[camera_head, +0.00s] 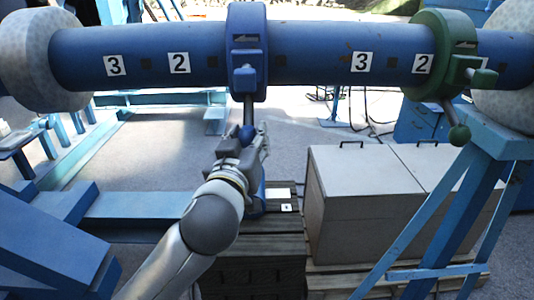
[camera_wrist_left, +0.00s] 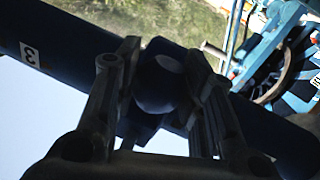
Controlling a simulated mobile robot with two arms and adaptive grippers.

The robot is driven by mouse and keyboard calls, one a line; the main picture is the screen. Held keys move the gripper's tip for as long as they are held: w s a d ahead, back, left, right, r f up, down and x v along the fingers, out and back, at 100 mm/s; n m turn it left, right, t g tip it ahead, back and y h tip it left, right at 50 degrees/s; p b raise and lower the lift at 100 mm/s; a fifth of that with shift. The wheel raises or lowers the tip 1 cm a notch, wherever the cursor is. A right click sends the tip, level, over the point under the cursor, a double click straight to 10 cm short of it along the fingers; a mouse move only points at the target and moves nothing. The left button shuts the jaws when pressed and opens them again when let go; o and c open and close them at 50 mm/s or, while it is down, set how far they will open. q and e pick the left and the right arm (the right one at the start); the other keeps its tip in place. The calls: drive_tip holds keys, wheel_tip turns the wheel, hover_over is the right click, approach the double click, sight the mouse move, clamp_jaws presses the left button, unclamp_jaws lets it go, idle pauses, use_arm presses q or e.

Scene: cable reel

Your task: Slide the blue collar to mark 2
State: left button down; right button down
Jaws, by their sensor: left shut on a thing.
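The blue collar (camera_head: 246,50) is around the blue horizontal shaft (camera_head: 308,52), to the right of the left label 2 (camera_head: 178,62). Dark squares show on the shaft on either side of the collar. A handle with a round blue knob (camera_head: 247,135) hangs below the collar. My left gripper (camera_head: 256,142) is shut on the knob from below. In the left wrist view the knob (camera_wrist_left: 160,84) sits between the two fingers. A second label 2 (camera_head: 423,63) is at the right, beside the green collar (camera_head: 447,60). My right gripper is not in view.
Labels 3 (camera_head: 115,65) and 3 (camera_head: 361,61) are on the shaft. Pale round flanges (camera_head: 40,60) stand at both shaft ends. A blue trestle (camera_head: 440,230) and grey boxes (camera_head: 350,200) are at the right. The shaft is clear between the blue collar and left label 2.

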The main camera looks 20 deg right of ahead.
use_arm(q)
drive_tip(key=w+a, duration=0.2)
drive_tip(key=a, duration=0.5)
drive_tip(key=shift+p, duration=0.4)
drive_tip(key=c, duration=0.9)
unclamp_jaws()
drive_tip(key=shift+c, duration=0.2)
drive_tip(key=v, duration=1.2)
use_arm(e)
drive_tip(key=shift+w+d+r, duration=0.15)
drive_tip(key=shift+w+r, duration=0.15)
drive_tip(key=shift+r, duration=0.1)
use_arm(q)
drive_tip(key=shift+f, duration=0.1)
